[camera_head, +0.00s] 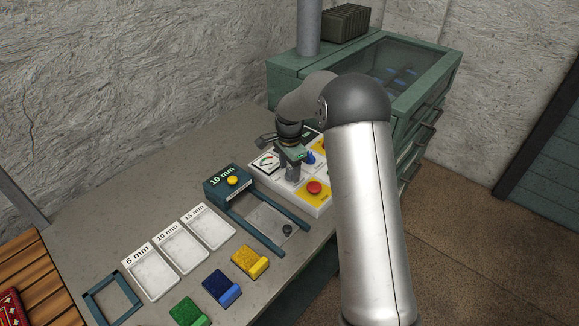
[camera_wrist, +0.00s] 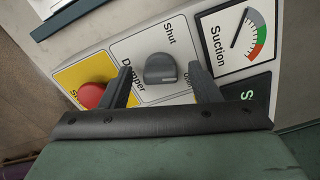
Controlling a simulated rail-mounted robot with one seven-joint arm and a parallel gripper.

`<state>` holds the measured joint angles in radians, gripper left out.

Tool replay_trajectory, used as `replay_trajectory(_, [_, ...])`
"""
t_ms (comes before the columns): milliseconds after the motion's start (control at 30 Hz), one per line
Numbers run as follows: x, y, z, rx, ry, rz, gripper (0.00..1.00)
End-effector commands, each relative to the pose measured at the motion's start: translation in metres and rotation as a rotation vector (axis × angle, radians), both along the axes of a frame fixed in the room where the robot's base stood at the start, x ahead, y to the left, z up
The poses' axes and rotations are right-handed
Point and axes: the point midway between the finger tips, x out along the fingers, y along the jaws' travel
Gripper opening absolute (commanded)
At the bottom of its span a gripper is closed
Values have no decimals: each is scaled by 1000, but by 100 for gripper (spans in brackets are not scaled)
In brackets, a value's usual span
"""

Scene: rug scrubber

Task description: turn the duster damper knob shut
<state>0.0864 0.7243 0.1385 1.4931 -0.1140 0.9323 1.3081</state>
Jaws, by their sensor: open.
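The damper knob (camera_wrist: 160,68) is dark grey and sits on a white panel section in the wrist view. The label reads "Damper", with "Shut" above the knob and another word beside it partly covered by a finger. I cannot tell surely which mark the knob points at. My gripper (camera_wrist: 159,72) is open, with one finger on each side of the knob; gaps show between fingers and knob. In the head view my gripper (camera_head: 291,158) is over the control panel (camera_head: 262,178) and hides the knob.
A red button (camera_wrist: 91,95) on yellow is just left of one finger; the suction gauge (camera_wrist: 240,35) is right of the other.

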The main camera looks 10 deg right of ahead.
Motion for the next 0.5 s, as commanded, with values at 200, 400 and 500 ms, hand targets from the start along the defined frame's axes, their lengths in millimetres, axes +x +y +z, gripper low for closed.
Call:
replay_trajectory(200, [0,0,0,0,0,0,54])
replay_trajectory(400, [0,0,0,0,0,0,11])
replay_trajectory(500, [0,0,0,0,0,1,12])
